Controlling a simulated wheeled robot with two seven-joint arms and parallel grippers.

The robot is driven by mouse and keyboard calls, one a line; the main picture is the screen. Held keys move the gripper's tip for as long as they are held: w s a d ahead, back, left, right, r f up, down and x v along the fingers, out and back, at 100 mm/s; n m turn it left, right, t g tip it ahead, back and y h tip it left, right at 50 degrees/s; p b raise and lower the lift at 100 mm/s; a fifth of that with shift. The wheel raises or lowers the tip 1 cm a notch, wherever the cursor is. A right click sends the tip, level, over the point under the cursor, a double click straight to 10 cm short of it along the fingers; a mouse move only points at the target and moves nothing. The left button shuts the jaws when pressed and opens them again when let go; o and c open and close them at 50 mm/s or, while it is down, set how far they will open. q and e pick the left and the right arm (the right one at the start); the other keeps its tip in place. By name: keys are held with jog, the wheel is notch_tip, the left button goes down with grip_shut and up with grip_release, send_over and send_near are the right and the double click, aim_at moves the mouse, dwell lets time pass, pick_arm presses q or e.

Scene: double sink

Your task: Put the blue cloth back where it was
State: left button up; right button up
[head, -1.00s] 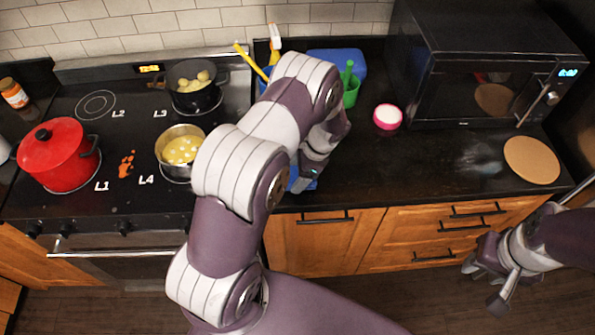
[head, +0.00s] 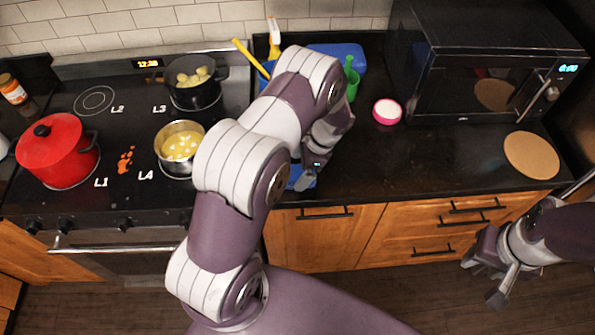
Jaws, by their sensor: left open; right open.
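A bit of blue cloth (head: 295,174) shows at the front edge of the dark counter, just right of the stove. My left arm and gripper hide most of it. My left gripper (head: 308,180) is open and points down right at the cloth; I cannot tell whether they touch. My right gripper (head: 484,283) is open and empty, low at the right, in front of the wooden drawers and off the counter.
A red pot (head: 58,150), a pot of yellow food (head: 181,146) and a dark pot (head: 193,84) stand on the stove. A green cup (head: 352,88), pink-rimmed bowl (head: 387,111), microwave (head: 470,90) and round board (head: 531,155) are on the counter. Its middle is clear.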

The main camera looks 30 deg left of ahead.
pick_arm(q)
jog(key=w+r+m+t+b, duration=0.1)
jog(key=w+r+m+t, duration=0.2)
jog(key=r+m, duration=0.4)
jog(key=w+r+m+t+y+b, duration=0.1)
jog(key=w+r+m+t, duration=0.3)
jog(key=m, duration=0.5)
jog(key=w+r+m+t+b, duration=0.1)
jog(key=w+r+m+t, duration=0.15)
jog(key=r+m, duration=0.45)
jog(key=s+d+m+h, duration=0.55)
jog(key=d+m, duration=0.25)
jog(key=m, duration=1.1)
jog(key=s+f+m+g, duration=0.2)
jog(key=s+m+g, duration=0.3)
jog(key=s+m, duration=1.3)
jog(key=shift+s+a+f+m+g, duration=0.25)
jog(key=shift+a+m+g, duration=0.1)
jog(key=shift+a+m, duration=0.1)
jog(key=shift+f+y+b, duration=0.25)
jog(key=shift+f+b, duration=0.5)
jog(key=shift+f, duration=0.1)
